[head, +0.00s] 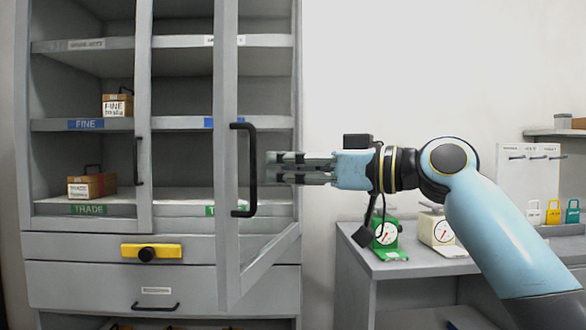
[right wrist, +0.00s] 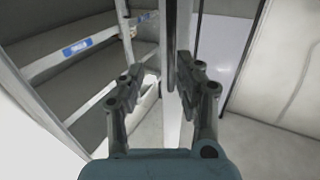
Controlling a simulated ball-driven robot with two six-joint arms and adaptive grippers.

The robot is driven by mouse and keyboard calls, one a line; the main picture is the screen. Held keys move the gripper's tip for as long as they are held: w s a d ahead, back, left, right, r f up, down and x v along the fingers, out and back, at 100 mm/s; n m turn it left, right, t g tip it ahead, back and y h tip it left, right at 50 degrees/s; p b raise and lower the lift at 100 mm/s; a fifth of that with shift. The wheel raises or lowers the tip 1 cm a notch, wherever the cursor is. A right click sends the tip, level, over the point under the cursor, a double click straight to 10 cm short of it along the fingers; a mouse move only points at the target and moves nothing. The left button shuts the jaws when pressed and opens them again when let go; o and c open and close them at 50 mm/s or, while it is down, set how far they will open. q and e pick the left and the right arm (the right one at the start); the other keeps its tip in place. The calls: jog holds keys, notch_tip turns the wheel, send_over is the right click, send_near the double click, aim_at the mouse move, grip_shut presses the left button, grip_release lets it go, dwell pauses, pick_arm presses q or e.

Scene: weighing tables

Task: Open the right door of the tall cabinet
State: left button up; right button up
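The tall grey cabinet (head: 170,254) stands at the left of the head view. Its right door (head: 227,130) is ajar, its free edge swung out towards me. A dark upright handle (head: 251,170) is on that edge. Contact is not clear. My left gripper is out of view.
The left door's handle (head: 139,160) is beside the right door. Shelves hold small boxes (head: 117,105). A yellow drawer plate (head: 165,251) and lower drawer are below. At right, a table (head: 350,248) bears a green scale (head: 388,235) and a cream scale (head: 440,230) under my arm.

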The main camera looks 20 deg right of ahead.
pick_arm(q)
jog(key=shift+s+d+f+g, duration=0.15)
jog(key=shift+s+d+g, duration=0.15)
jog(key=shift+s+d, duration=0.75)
pick_arm(e)
jog(key=v, duration=1.2)
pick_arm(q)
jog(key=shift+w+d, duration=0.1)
